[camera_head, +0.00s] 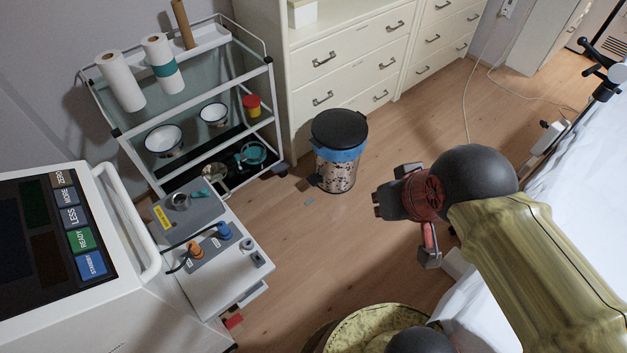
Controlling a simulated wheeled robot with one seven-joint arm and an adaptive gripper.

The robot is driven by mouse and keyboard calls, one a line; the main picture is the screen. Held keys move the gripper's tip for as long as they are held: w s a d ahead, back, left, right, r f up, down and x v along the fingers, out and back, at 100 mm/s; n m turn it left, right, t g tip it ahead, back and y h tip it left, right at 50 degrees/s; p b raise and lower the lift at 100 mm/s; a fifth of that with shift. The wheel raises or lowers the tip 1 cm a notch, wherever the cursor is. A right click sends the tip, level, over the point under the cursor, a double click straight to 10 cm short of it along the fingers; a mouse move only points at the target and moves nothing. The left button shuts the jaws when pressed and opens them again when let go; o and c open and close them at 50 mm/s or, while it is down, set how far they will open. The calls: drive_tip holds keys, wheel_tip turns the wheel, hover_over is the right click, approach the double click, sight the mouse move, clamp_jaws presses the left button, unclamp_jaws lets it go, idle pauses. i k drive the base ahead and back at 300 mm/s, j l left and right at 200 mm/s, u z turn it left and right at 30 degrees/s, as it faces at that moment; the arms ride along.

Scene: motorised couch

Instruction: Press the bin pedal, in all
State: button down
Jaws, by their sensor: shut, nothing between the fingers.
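The bin (336,174) stands upright on the wooden floor in front of the drawers. It has a round black lid (338,129), which is closed, a blue liner around the rim and a speckled body. A small dark part low on its left front looks like the pedal (316,181), though it is too small to make out clearly. My gripper (382,202) is shut and empty, to the right of the bin and apart from it. It points left in the picture, and I see no contact with the pedal.
A white trolley (124,133) with paper rolls and bowls stands left of the bin. A machine with a screen (52,240) fills the lower left. A white bed (590,170) is at the right. The floor between is mostly clear.

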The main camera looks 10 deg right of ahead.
sight(314, 179)
drive_tip(key=i+l+u, duration=0.1)
drive_tip(key=i, duration=0.3)
drive_tip(key=i+l+u, duration=0.15)
drive_tip(key=i, duration=0.3)
drive_tip(key=i+l+u, duration=0.1)
drive_tip(key=i+l, duration=0.15)
drive_tip(key=l, duration=0.15)
drive_tip(key=i+l, duration=0.25)
drive_tip(key=l, duration=0.15)
drive_tip(key=j+u, duration=0.05)
